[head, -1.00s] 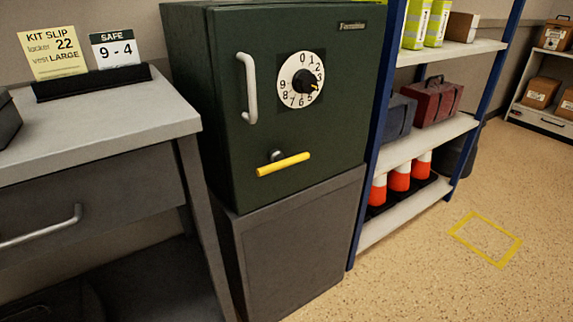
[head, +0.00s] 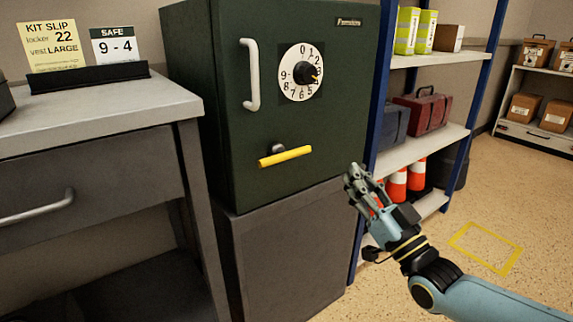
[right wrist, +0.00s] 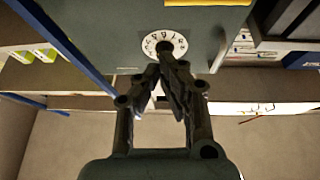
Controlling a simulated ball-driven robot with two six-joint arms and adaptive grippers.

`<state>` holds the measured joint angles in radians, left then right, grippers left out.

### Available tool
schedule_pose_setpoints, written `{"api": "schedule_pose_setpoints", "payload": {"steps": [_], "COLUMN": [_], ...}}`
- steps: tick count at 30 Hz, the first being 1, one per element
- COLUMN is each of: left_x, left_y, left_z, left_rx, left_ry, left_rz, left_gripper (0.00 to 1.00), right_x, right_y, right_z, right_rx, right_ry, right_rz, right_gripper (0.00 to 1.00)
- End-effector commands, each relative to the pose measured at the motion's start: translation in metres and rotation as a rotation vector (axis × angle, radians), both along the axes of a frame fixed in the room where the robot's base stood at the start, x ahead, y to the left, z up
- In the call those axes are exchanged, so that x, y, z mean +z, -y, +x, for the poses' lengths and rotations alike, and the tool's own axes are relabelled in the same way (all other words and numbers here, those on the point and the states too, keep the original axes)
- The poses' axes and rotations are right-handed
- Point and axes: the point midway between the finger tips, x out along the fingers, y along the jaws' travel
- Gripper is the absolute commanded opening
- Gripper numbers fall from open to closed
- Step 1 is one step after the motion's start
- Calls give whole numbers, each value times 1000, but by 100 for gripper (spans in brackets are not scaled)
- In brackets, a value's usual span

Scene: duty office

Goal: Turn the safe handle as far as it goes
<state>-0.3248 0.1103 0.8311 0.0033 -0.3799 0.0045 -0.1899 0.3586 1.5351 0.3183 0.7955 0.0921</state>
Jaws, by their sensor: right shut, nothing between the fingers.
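The dark green safe (head: 225,80) stands shut on a grey cabinet. Its yellow safe handle (head: 285,156) lies nearly level, its right end slightly higher, below the white number dial (head: 301,72). A pale vertical pull bar (head: 252,75) is at the door's left. My right gripper (head: 352,172) is shut and empty, right of the yellow handle and apart from it, near the safe's lower right corner. In the right wrist view the shut fingers (right wrist: 166,62) point toward the safe front, with the dial (right wrist: 165,43) beyond them. A yellow bar (right wrist: 205,3) shows at the top edge. My left gripper is not in view.
A grey desk (head: 100,110) with a slip holder stands left of the safe. The card (head: 115,45) reads "SAFE 9 - 4". A blue-framed shelf (head: 425,150) with cases and cones stands close right of the safe. Floor to the right is open, with a yellow outline (head: 486,248).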

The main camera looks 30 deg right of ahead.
Motion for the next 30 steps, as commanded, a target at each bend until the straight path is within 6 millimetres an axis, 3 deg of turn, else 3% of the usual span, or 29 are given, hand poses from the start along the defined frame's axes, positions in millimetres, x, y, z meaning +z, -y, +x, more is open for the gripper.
{"api": "schedule_pose_setpoints", "payload": {"steps": [1, 3, 20, 26, 30], "left_x": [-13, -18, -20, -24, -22], "left_y": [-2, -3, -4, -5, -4], "left_z": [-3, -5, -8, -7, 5], "left_rx": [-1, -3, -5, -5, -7], "left_ry": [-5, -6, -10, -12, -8], "left_rz": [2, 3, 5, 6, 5], "left_gripper": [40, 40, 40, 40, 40], "right_x": [11, 20, 23, 38, 53], "right_y": [-1, -1, 1, -2, -4], "right_z": [4, 8, 16, 41, 68], "right_rx": [20, 34, 36, 37, 36], "right_ry": [53, 79, 84, 86, 86], "right_rz": [-9, -23, -36, -36, -36], "right_gripper": [0, 0, 0, 0, 0]}}
